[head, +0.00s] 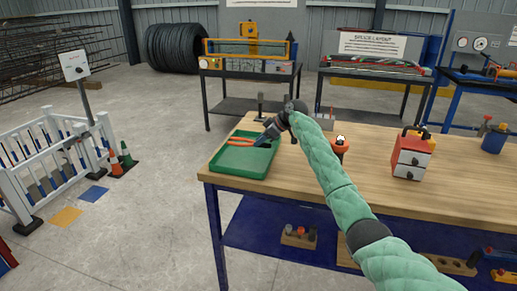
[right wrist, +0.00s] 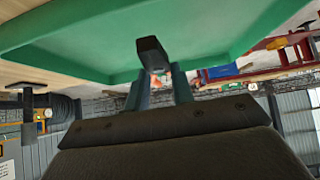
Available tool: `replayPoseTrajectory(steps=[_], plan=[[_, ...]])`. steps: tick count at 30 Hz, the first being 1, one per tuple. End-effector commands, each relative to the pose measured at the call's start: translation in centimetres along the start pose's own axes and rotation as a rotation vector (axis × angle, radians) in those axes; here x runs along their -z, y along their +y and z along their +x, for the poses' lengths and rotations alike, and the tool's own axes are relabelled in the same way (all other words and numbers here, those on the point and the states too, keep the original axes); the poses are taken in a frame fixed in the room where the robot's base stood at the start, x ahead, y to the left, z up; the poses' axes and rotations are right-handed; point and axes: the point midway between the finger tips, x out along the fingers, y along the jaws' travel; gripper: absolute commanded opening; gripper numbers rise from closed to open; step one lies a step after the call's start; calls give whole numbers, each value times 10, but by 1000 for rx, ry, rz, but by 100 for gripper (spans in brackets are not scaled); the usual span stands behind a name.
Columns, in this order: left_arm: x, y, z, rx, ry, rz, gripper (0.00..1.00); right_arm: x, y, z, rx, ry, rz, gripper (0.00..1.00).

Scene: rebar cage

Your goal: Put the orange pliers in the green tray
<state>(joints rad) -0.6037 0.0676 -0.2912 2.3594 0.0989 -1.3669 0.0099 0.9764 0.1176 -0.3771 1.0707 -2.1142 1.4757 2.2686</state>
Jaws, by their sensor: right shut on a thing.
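The green tray (head: 224,171) lies on the near left corner of the wooden workbench. The orange pliers (head: 240,142) show over the tray's inside, with their handles pointing left. My right gripper (head: 263,141) reaches down over the tray's right part and is shut on the pliers. I cannot tell whether the pliers touch the tray floor. In the right wrist view my right gripper (right wrist: 158,75) is close to the tray (right wrist: 80,35), and the pliers are mostly hidden. My left gripper is not in view.
The workbench (head: 300,180) also bears a red and white drawer box (head: 410,155), an orange round item (head: 340,146) and a blue cup (head: 494,139). The bench top between the tray and the box is mostly clear. A white fence (head: 50,150) and traffic cones (head: 115,162) stand left.

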Motion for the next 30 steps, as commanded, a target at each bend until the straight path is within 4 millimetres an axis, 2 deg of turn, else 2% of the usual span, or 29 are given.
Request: replayPoseTrajectory(steps=[5, 15, 26, 27, 30], plan=[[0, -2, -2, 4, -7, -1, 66, 2, 1, 9, 0, 1, -1, 0], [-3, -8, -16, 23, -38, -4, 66, -24, 0, 35, 1, 1, 0, 0], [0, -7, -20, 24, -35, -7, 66, -27, 0, 38, 0, 0, -1, 0], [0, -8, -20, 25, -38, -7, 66, -28, 0, 38, 0, -1, -1, 28], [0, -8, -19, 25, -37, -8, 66, -28, 0, 38, 0, 0, -1, 46]])
